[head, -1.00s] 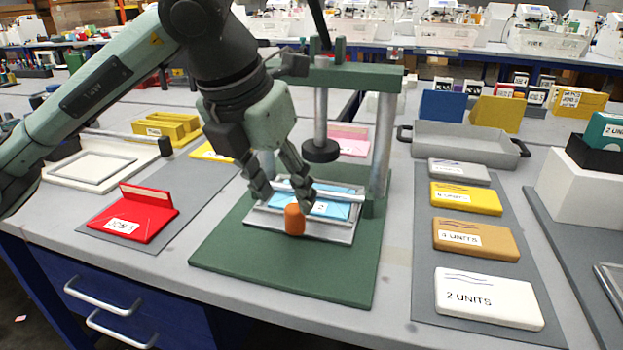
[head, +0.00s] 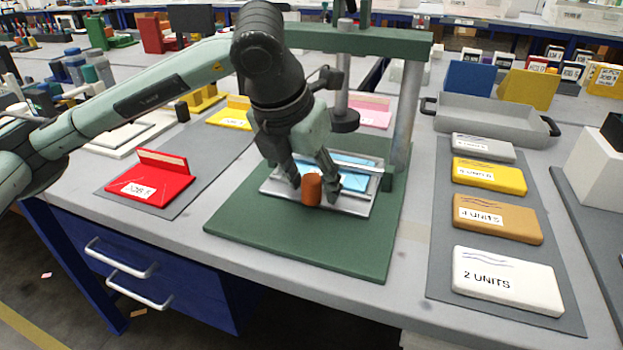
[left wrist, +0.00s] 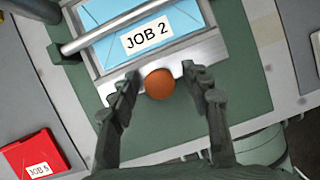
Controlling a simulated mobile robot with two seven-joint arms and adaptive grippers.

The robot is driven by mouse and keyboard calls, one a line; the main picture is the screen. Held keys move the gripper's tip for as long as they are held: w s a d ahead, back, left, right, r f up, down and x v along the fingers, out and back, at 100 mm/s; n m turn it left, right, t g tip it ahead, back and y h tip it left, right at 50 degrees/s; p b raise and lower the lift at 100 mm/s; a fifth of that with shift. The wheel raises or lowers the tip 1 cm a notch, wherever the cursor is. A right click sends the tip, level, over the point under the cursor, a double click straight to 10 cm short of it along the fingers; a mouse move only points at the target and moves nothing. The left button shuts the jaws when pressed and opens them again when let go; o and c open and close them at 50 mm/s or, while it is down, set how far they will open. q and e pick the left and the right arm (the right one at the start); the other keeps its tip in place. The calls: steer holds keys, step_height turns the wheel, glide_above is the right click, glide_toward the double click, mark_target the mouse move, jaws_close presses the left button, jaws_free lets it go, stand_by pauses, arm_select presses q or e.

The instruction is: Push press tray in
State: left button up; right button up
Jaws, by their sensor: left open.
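The press tray (head: 350,207) is a light grey plate on the green base (head: 300,237) of the press. It carries a blue piece labelled JOB 2 (left wrist: 150,35). An orange-brown knob (head: 311,190) stands at the tray's front edge; it also shows in the left wrist view (left wrist: 159,84). My left gripper (head: 316,192) is open, its fingers on either side of the knob. I cannot tell whether they touch it. The press's dark round plate (head: 344,121) hangs above and behind the tray. My right gripper is not in view.
A red folder (head: 152,181) lies left of the press. Several labelled blocks, among them a white 2 UNITS block (head: 506,281), lie on a grey mat at right. A grey pan (head: 490,122) stands behind them. Bare tabletop separates the press and that mat.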

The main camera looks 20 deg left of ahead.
arm_select(q)
steer(key=shift+c, duration=0.4)
jaws_close()
steer(key=shift+w, duration=0.2)
steer(key=w+b, duration=0.1)
steer(key=w, duration=0.3)
steer(key=shift+d+b, duration=0.1)
steer(key=shift+b, duration=0.25)
steer(key=shift+w+r, duration=0.1)
steer(key=shift+r, duration=0.05)
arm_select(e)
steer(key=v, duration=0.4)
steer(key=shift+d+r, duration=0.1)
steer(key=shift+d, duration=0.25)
